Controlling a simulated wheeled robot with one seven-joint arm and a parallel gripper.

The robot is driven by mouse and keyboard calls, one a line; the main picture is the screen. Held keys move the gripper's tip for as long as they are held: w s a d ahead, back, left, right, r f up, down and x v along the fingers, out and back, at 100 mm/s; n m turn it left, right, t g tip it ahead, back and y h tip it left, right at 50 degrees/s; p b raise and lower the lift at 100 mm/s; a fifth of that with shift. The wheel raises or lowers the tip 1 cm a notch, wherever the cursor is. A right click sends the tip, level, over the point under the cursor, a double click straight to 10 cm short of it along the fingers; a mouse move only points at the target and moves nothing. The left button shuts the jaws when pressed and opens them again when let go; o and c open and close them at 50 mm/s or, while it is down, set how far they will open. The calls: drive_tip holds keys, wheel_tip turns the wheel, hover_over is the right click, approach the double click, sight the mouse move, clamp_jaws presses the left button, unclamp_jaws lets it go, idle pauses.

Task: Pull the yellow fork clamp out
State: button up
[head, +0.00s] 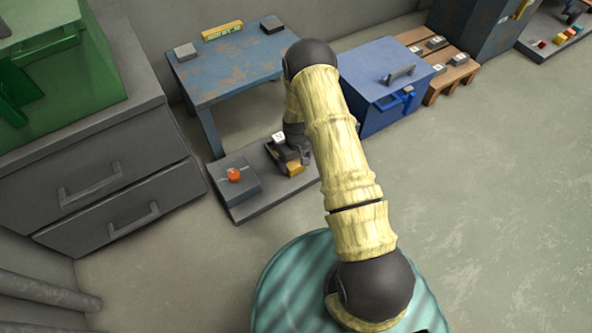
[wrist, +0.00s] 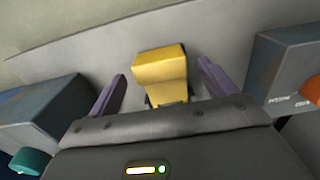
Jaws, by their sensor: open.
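The yellow fork clamp (wrist: 161,72) is a blocky yellow piece in the middle of the wrist view. In the head view the yellow clamp (head: 295,168) shows at the front of a low grey platform, partly covered by my gripper. My gripper (wrist: 162,78) is open, with one purple finger on each side of the clamp and a visible gap to each. I cannot tell how deep the fingers reach around it. In the head view my gripper (head: 296,152) is low over the platform, partly hidden by my arm. The clamp's lower end is hidden by the gripper body.
The low grey platform (head: 245,211) carries a grey box (head: 240,187) with an orange knob (head: 234,175), left of the clamp. A worn blue table (head: 225,75) stands behind, a blue cabinet (head: 365,75) to the right, grey drawers (head: 110,185) to the left. Floor in front is free.

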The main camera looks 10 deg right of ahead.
sight(296, 164)
wheel_tip(296, 164, down, 4)
drive_tip(key=shift+r+b, duration=0.15)
drive_tip(key=shift+b, duration=0.65)
